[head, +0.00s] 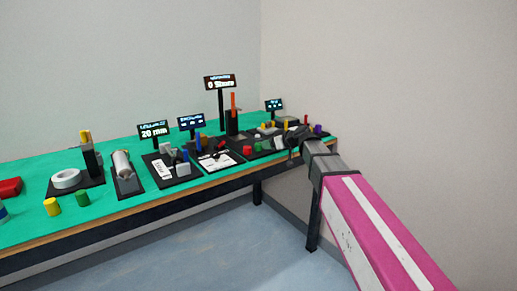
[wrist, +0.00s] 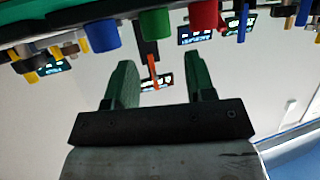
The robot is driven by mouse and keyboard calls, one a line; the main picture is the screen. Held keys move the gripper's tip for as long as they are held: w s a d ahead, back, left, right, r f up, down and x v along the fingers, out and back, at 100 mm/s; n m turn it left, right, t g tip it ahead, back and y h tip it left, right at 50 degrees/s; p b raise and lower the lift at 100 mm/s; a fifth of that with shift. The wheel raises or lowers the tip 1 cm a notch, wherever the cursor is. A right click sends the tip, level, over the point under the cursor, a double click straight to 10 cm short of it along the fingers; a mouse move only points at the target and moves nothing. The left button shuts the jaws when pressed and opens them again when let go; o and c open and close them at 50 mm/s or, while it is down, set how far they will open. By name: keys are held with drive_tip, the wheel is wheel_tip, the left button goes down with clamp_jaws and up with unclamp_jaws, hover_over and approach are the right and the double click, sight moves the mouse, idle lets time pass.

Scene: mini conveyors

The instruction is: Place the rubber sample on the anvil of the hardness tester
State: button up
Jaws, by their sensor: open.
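The hardness tester (head: 232,123) appears to be the black stand with an orange lever under a tall display, towards the far right of the bench; its anvil is too small to make out. In the wrist view, its orange lever (wrist: 153,66) shows beyond my fingers, upside down. My gripper (wrist: 159,66) is open with nothing between its two green fingers. A green cylinder (wrist: 156,22), a red cylinder (wrist: 204,14) and a blue cylinder (wrist: 100,34) show near the fingertips, apart from them. I cannot tell which is the rubber sample. My arm reaches the bench's right end.
The green bench top (head: 25,172) bears several black instrument bases with small displays. A roll of white tape (head: 66,179), a yellow cylinder (head: 51,207) and a green cylinder (head: 82,199) stand at the left. Small coloured pieces crowd the right end. The floor in front is clear.

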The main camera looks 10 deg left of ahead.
sight(259, 144)
drive_tip(key=x, duration=0.7)
drive_tip(key=shift+w+d, duration=0.1)
drive_tip(key=shift+w, duration=0.05)
drive_tip(key=c, duration=0.8)
drive_tip(key=shift+o, duration=0.2)
drive_tip(key=shift+r, duration=0.5)
wheel_tip(259, 144, up, 3)
drive_tip(key=shift+r, duration=0.2)
drive_tip(key=s+a+r, duration=0.5)
drive_tip(key=s+r, duration=0.1)
drive_tip(key=s, duration=0.4)
drive_tip(key=w+d+r+m+t+h, duration=0.1)
drive_tip(key=w+d+m+t+h, duration=0.4)
drive_tip(key=d, duration=0.8)
drive_tip(key=w+d+r+m+t+h, duration=0.1)
drive_tip(key=w+d+m, duration=0.1)
drive_tip(key=w+d, duration=0.75)
drive_tip(key=d+r+m+t+h, duration=0.1)
drive_tip(key=d+r+m+h, duration=0.2)
drive_tip(key=d, duration=2.3)
drive_tip(key=w+m+h, duration=0.1)
drive_tip(key=m+h, duration=0.1)
drive_tip(key=h, duration=0.1)
drive_tip(key=shift+d+m+t, duration=0.3)
drive_tip(key=shift+d+m, duration=0.1)
drive_tip(key=shift+r, duration=0.1)
